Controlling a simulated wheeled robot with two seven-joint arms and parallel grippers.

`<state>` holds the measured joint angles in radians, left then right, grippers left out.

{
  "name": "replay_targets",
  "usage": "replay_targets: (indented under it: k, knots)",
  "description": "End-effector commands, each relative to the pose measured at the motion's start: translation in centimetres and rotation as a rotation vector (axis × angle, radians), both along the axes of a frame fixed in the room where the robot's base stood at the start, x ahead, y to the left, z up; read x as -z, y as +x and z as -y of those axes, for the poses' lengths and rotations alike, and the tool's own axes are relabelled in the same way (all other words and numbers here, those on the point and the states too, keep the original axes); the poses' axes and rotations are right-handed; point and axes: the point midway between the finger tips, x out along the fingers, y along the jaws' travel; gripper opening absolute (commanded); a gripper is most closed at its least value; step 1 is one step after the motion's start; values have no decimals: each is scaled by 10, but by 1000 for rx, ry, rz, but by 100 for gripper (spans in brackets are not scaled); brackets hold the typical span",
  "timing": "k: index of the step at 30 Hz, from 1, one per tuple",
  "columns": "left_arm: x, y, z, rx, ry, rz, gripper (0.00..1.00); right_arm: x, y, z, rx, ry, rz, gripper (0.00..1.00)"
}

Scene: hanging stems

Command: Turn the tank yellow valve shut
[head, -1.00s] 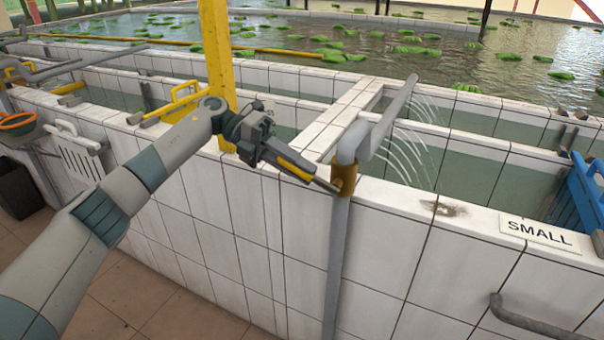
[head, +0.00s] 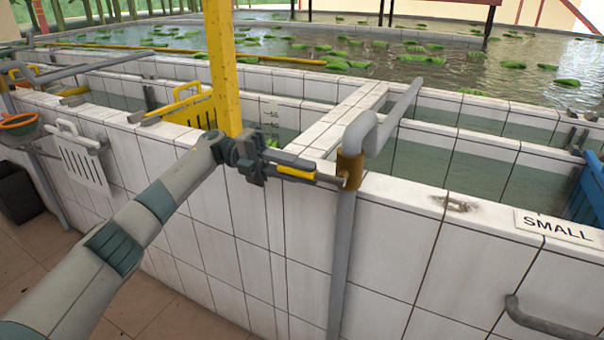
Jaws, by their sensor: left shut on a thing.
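The tank valve has a brass-yellow body (head: 349,168) on the grey upright pipe at the tank's front wall. My left gripper (head: 338,180) reaches it from the left and is shut at the valve's near-left side. The part of the valve between the fingertips is mostly hidden, so I cannot make out the handle's angle. The grey spray pipe (head: 399,112) runs from the valve back over the tank, and no water streams show under it. My right gripper is not in view.
A yellow post (head: 220,70) stands close behind my left wrist. White tiled tank walls (head: 400,240) fill the front. A sign reading SMALL (head: 553,227) lies on the right ledge, near a blue crate-like panel (head: 588,190). A grey rail (head: 550,325) sticks out below it.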

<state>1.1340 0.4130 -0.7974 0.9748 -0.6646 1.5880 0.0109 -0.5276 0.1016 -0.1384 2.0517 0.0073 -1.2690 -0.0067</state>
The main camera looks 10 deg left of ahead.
Motion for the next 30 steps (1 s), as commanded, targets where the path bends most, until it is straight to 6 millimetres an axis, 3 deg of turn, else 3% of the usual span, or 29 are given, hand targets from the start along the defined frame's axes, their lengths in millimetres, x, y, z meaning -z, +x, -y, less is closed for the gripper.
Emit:
replay_targets:
  k: [15,16,18,30]
  knots:
    - [0,1,0,-3,-17,-6,0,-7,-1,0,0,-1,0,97]
    - [1,1,0,-3,-17,-6,26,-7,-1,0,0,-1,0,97]
    - [1,0,0,-2,-16,-6,39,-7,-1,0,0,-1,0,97]
    - [1,0,-1,0,-13,-5,39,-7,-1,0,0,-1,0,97]
